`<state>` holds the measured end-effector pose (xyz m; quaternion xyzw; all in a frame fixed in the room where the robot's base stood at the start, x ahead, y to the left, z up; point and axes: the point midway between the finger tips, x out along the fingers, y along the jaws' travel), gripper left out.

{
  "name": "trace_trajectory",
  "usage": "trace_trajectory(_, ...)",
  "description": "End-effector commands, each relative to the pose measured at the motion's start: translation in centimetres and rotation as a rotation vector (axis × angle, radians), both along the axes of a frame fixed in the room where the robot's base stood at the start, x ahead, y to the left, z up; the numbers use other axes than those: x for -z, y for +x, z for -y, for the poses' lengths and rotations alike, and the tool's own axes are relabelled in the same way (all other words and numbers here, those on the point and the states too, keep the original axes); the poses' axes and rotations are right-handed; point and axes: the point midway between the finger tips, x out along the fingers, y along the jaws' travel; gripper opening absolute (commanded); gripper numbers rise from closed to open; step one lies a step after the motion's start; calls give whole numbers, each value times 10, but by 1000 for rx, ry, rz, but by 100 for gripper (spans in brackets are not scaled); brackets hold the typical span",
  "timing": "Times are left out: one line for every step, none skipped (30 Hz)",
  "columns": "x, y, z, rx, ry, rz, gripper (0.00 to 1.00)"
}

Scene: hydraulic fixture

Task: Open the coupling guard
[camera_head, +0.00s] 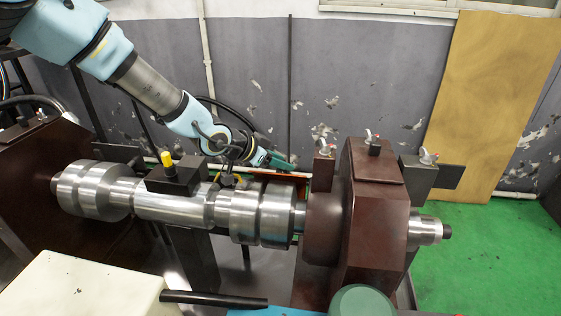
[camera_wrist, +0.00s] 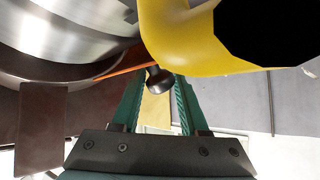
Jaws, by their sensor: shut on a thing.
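The coupling guard appears to be the orange part (camera_head: 288,176) behind the steel coupling, mostly hidden by it. In the wrist view, a thin orange edge (camera_wrist: 122,63) shows below the shiny round steel. A dark round-headed knob (camera_wrist: 158,80) stands near that edge. My gripper (camera_head: 290,164) reaches down behind the coupling. Its green fingers also show in the wrist view (camera_wrist: 159,90), shut on the knob near their tips. The knob's attachment to the orange part is not fully clear.
A large yellow curved part (camera_wrist: 185,45) is close above the fingers. The steel shaft and coupling (camera_head: 262,212) lie in front of my gripper. A dark red housing (camera_head: 372,215) stands to the right. A grey wall (camera_head: 260,75) is behind.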

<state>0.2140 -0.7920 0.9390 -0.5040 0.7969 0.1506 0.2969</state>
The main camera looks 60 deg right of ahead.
Motion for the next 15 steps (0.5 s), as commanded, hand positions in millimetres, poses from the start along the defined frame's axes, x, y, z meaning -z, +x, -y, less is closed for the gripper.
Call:
trace_trajectory(-1,4,1,-5,-3,2,45)
trace_trajectory(-1,4,1,-5,-3,2,48)
trace_trajectory(-1,3,1,-5,-3,2,53)
trace_trajectory(-1,3,1,-5,-3,2,56)
trace_trajectory(-1,3,1,-4,-3,1,59)
trace_trajectory(-1,3,1,-4,-2,2,64)
trace_trajectory(-1,2,1,-4,-2,1,67)
trace_trajectory(-1,2,1,-4,-2,1,69)
trace_trajectory(-1,2,1,-3,-2,0,69)
trace_trajectory(-1,2,1,-3,-2,0,69)
trace_trajectory(-1,2,1,-3,-2,0,69)
trace_trajectory(-1,1,0,-3,-2,0,69)
trace_trajectory(0,1,0,-2,-1,0,69)
trace_trajectory(-1,1,0,-1,-2,1,69)
trace_trajectory(-1,1,0,-2,-1,0,69)
